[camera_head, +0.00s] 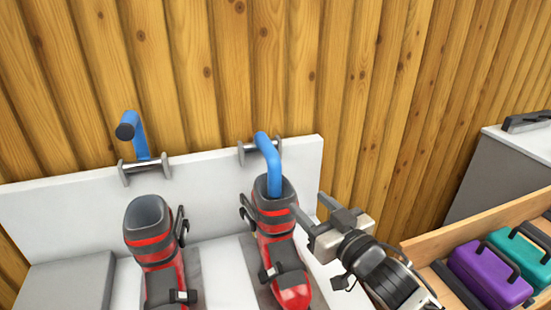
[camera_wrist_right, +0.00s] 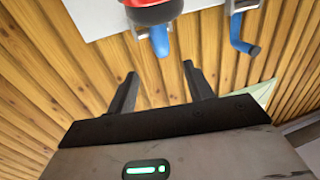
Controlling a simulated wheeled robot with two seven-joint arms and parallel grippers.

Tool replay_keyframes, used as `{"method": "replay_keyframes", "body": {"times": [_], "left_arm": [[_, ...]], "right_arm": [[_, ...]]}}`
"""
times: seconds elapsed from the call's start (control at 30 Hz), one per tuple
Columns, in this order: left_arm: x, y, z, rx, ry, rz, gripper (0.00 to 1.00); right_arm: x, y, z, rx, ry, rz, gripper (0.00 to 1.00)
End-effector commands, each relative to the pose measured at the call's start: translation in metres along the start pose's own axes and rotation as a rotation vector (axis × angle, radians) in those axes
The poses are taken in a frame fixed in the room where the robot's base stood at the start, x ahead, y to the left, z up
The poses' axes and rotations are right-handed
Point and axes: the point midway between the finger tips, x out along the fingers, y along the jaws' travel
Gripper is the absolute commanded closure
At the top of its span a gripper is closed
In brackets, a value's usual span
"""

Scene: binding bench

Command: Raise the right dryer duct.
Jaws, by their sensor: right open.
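The right dryer duct (camera_head: 269,155) is a blue bent tube on a metal bracket on the white panel. It is lowered, its end inside the right red-and-black ski boot (camera_head: 276,218). The left dryer duct (camera_head: 133,130) is blue and tilted up, clear of its boot. My right gripper (camera_head: 309,207) is open and empty, to the right of the right boot's cuff and apart from the duct. In the right wrist view the right duct (camera_wrist_right: 160,40) lies beyond the open fingers (camera_wrist_right: 160,82); the left duct (camera_wrist_right: 242,35) is farther right. My left gripper is out of view.
The left boot (camera_head: 152,240) stands on the white dryer. A wooden wall (camera_head: 200,80) rises close behind the panel. At right, a wooden tray (camera_head: 430,244) holds purple (camera_head: 487,275) and teal cases (camera_head: 522,258). A grey cabinet (camera_head: 500,175) stands behind it.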

Motion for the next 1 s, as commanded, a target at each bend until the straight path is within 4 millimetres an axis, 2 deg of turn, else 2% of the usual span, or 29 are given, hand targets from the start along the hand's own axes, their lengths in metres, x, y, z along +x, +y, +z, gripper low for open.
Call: {"method": "replay_keyframes", "body": {"times": [0.33,0.6,0.8,1.0], "left_arm": [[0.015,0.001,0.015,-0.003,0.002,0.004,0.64],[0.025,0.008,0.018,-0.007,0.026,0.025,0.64],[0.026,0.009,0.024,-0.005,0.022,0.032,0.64],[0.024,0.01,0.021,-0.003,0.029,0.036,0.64]], "right_arm": [[0.069,-0.001,0.005,-0.002,0.004,0.0,0.48],[0.123,-0.001,0.005,-0.002,0.003,0.0,0.48],[0.145,0.0,0.003,0.0,0.0,0.001,0.48],[0.151,-0.001,0.001,0.001,-0.001,0.0,0.48]]}}
